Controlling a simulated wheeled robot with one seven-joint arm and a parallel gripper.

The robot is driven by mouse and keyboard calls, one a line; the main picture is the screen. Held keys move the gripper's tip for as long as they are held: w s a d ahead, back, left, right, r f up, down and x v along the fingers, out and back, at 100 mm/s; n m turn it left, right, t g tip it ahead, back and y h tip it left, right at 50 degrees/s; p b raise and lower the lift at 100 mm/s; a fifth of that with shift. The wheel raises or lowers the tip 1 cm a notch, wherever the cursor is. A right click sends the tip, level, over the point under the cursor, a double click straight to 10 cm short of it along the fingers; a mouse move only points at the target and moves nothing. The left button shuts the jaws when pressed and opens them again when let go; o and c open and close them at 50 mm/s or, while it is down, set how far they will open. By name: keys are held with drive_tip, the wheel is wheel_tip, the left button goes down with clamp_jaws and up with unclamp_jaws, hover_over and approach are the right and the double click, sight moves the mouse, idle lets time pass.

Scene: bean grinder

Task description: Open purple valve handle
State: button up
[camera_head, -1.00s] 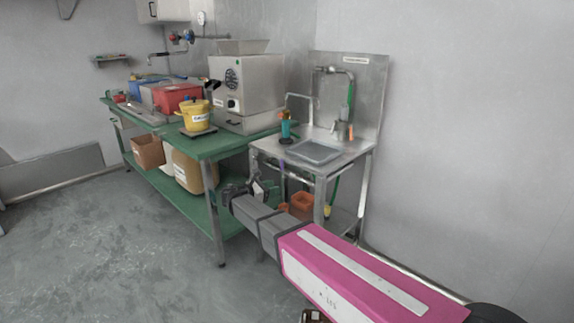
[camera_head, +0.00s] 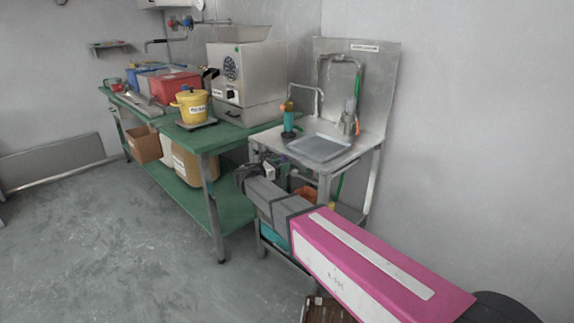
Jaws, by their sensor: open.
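I cannot clearly make out a purple valve handle. A tiny purplish spot (camera_head: 284,159) shows under the front of the steel sink stand (camera_head: 352,150), too small to identify. Small red and blue valve knobs (camera_head: 180,22) sit on the wall pipe at the top. My pink and grey arm reaches in from the lower right. My dark gripper (camera_head: 250,174) is at its end, low in front of the sink stand by the right end of the green table. It is open; its fingers are small and partly lost against the clutter. I see nothing held in it.
The green table (camera_head: 215,138) holds a steel grinder (camera_head: 236,72), a yellow pot (camera_head: 191,104) and a red bin (camera_head: 174,87). A teal bottle (camera_head: 289,120) stands beside the sink tray (camera_head: 319,147). A brown crate (camera_head: 318,310) lies at the bottom. The floor at left is clear.

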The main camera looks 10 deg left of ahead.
drive_tip(key=shift+x, duration=1.25)
drive_tip(key=shift+c, duration=0.3)
clamp_jaws()
drive_tip(key=shift+w+a+n, duration=0.2)
drive_tip(key=shift+a+n, duration=0.05)
drive_tip(key=shift+n, duration=0.55)
drive_tip(key=shift+o, duration=0.3)
unclamp_jaws()
drive_tip(key=shift+a, duration=0.1)
drive_tip(key=v, duration=1)
drive_tip(key=shift+s+a, duration=0.2)
drive_tip(key=shift+s, duration=0.1)
